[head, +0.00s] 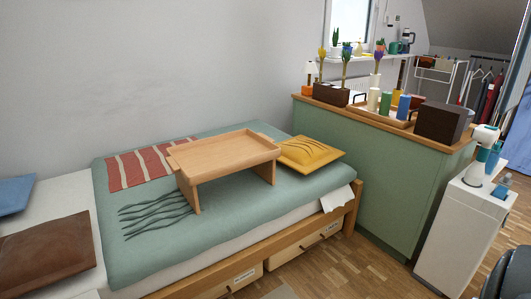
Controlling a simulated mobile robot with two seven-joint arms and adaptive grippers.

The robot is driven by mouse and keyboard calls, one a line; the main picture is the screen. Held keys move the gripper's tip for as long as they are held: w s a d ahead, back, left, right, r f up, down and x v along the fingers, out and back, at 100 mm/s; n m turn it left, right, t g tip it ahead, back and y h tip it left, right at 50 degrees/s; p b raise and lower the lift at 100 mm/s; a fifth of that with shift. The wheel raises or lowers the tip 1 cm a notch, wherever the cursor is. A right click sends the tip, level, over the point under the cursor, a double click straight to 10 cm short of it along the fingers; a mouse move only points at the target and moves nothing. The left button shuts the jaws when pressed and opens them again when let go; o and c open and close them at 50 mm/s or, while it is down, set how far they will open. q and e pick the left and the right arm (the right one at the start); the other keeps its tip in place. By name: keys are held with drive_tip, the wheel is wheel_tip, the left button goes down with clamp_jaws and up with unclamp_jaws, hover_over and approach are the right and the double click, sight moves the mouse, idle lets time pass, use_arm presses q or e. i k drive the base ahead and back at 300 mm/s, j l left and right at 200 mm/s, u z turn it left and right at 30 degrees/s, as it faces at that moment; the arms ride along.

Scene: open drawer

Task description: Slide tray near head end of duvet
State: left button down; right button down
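A light wooden bed tray (225,152) with raised rims and panel legs stands upright on the green duvet (115,225), right of its middle. The duvet covers most of the bed, and the white sheet (60,225) shows at the left. A yellow cushion (309,152) lies close to the tray's right end; I cannot tell whether they touch. A red striped cloth (145,168) lies behind and left of the tray. Dark green wavy strands (155,214) lie in front of it to the left. Neither of my grippers shows.
Brown (45,272) and blue (15,194) pillows lie at the bed's left end. A green cabinet (370,165) with a planter, candles and dark box stands beyond the right end. Drawers (305,250) sit under the bed. A white unit (460,235) stands at the right.

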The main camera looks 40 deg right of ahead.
sight(194, 164)
drive_tip(key=i+l+u, duration=0.2)
drive_tip(key=l, duration=0.6)
drive_tip(key=l+u, duration=0.25)
drive_tip(key=l, duration=0.55)
drive_tip(key=k+l+u, duration=0.2)
drive_tip(key=l, duration=0.65)
drive_tip(key=l+u, duration=0.25)
drive_tip(key=l, duration=0.55)
